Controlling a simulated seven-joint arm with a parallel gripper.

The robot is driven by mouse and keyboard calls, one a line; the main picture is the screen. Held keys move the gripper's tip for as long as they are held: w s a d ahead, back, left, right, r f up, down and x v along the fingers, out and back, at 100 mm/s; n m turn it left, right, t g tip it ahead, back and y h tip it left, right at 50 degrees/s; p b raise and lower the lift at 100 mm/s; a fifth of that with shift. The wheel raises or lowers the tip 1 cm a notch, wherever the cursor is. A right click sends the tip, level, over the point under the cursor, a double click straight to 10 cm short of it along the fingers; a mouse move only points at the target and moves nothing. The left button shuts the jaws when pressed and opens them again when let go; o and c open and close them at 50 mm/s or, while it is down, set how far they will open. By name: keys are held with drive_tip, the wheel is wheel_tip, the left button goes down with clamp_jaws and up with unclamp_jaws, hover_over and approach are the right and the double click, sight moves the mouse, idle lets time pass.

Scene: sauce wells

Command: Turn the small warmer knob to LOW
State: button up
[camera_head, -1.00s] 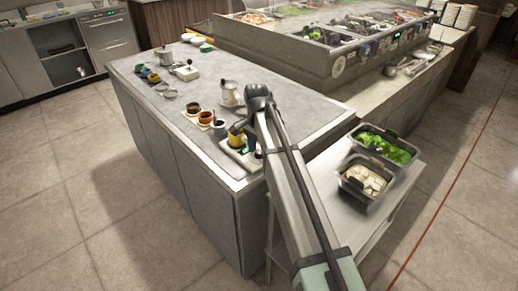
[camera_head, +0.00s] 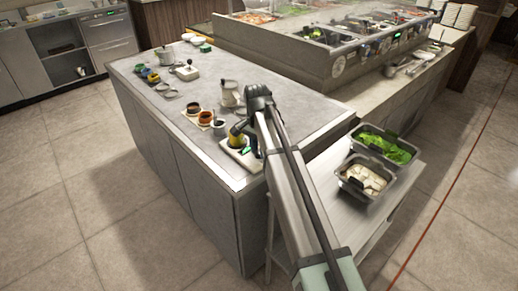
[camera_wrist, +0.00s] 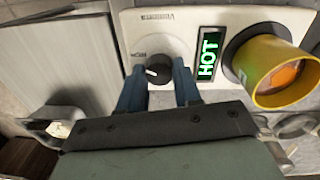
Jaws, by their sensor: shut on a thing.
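In the wrist view, the warmer's white panel (camera_wrist: 212,22) carries a round dial with a small dark knob (camera_wrist: 159,76) at its middle. The knob has a white pointer mark, which points to the left in the picture. A lit green display (camera_wrist: 208,54) on the panel reads HOT. A yellow pot (camera_wrist: 262,55) with orange contents sits in the warmer. In the head view the warmer (camera_head: 246,162) stands at the counter's near corner; my arm partly hides it.
Several small sauce cups, with a brown one (camera_head: 193,109) and an orange one (camera_head: 206,118), stand behind the warmer. A pale metal jug (camera_head: 228,95) is close to my arm. A side cart (camera_head: 330,195) on the right holds bins.

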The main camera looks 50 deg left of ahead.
sight(257, 152)
drive_tip(key=n, duration=0.5)
drive_tip(key=shift+n, duration=0.4)
drive_tip(key=n, duration=0.5)
drive_tip(key=shift+s+t, duration=0.1)
drive_tip(key=shift+t, duration=0.2)
drive_tip(key=o, duration=1)
drive_tip(key=shift+o, duration=0.2)
wheel_tip(257, 152, up, 14)
drive_tip(key=shift+s+a, duration=0.15)
drive_tip(key=shift+s, duration=0.1)
drive_tip(key=shift+f, duration=0.15)
